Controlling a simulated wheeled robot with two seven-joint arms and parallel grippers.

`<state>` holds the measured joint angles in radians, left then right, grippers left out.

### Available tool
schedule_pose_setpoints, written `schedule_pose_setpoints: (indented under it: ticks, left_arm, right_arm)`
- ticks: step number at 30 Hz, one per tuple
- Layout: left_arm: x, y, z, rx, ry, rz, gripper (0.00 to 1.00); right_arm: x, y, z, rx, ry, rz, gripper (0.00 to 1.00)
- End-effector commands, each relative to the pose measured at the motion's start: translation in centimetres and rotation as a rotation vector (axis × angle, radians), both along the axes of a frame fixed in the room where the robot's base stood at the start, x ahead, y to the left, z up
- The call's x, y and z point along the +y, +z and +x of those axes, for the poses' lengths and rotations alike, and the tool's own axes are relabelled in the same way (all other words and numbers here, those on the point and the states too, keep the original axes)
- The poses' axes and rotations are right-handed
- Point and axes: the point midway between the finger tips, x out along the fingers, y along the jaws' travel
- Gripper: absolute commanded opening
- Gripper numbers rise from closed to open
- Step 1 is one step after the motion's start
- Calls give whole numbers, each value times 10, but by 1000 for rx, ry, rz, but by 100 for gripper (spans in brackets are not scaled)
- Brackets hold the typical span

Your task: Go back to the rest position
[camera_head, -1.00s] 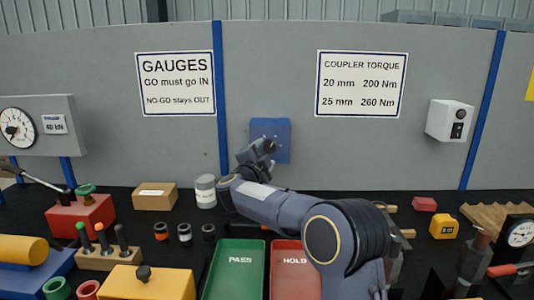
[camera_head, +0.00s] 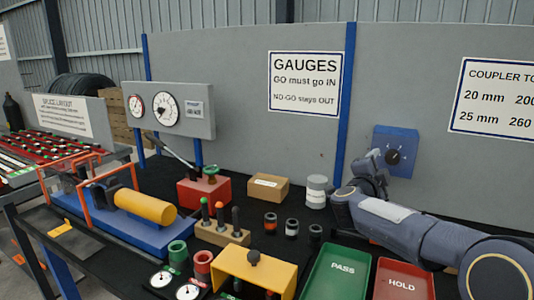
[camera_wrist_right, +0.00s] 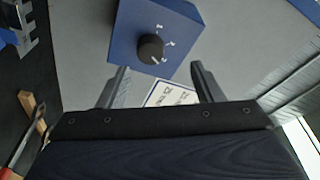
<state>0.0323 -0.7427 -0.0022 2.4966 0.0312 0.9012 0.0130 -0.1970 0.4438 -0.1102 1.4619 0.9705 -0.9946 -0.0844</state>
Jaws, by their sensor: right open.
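My right gripper (camera_head: 374,172) is raised in front of the blue box with a black dial (camera_head: 395,150) on the grey back panel. In the right wrist view my right gripper (camera_wrist_right: 158,88) shows its two fingers wide apart with nothing between them. The blue dial box (camera_wrist_right: 170,30) lies beyond the fingertips there, and its black knob (camera_wrist_right: 150,48) is apart from them. My left gripper is not in any view.
On the black bench stand a green PASS tray (camera_head: 338,272), a red HOLD tray (camera_head: 403,280), a yellow block (camera_head: 256,270), a cardboard box (camera_head: 268,188) and a grey can (camera_head: 316,190). A blue press with a yellow cylinder (camera_head: 146,207) stands left. Bare bench is scarce.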

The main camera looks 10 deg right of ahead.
Motion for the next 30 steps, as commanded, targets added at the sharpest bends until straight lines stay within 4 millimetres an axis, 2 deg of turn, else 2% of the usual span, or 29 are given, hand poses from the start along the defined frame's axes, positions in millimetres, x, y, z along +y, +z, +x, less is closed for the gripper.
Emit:
schedule_pose_setpoints:
  ticks: [1, 4, 6, 8, 11, 15, 18, 21, 25, 27, 30]
  left_arm:
    - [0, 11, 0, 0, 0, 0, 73]
    - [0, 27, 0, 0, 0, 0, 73]
    - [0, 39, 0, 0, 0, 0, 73]
    - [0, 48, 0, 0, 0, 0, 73]
    - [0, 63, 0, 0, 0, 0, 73]
    - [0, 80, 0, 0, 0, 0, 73]
    - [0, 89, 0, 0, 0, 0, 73]
    - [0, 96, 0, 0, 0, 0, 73]
    - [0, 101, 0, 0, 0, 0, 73]
    - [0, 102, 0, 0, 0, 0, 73]
    - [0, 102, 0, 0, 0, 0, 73]
  right_arm:
    - [-1, 20, -8, 7, 68, -8, 60]
    - [16, 46, -31, 66, 290, -46, 60]
    - [37, 54, -58, 138, 473, -83, 60]
    - [58, 53, -88, 215, 623, -118, 60]
    - [94, 35, -150, 375, 854, -177, 60]
    - [131, -9, -242, 624, 1092, -238, 60]
    - [145, -45, -303, 803, 1205, -264, 60]
    - [152, -74, -353, 957, 1278, -275, 60]
    - [154, -100, -395, 1096, 1330, -278, 60]
    - [154, -108, -407, 1136, 1341, -276, 60]
    - [154, -111, -412, 1155, 1348, -275, 60]
